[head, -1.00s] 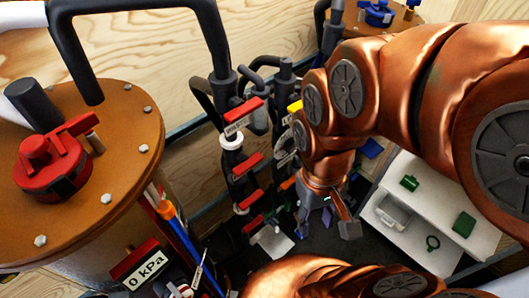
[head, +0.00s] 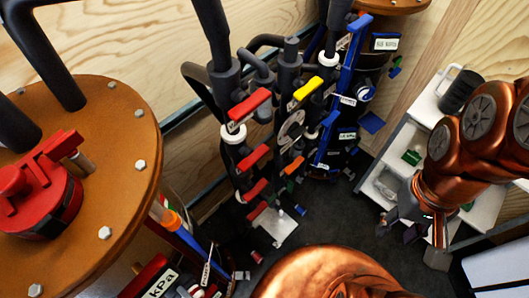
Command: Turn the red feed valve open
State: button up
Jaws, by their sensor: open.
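Several red valve handles sit in a column on the dark pipes in the middle. The top red handle (head: 249,104) is the largest, with a white label I cannot read. Below it are a second red handle (head: 254,158) and a third (head: 256,189). A big red valve (head: 42,188) also sits on the orange tank lid at left. I cannot tell which is the feed valve. My gripper (head: 412,246) is open and empty, low at right, in front of the white shelf unit and well apart from the red handles.
A yellow handle (head: 307,88) and long blue handles (head: 347,60) stand right of the red ones. The orange tank lid (head: 110,115) fills the left. A white shelf unit (head: 480,125) holds green items at right. Dark floor (head: 335,222) lies open between pipes and shelf.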

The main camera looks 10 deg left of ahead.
aim_at(251, 156)
jog(key=k, duration=1.15)
jog(key=u, duration=1.55)
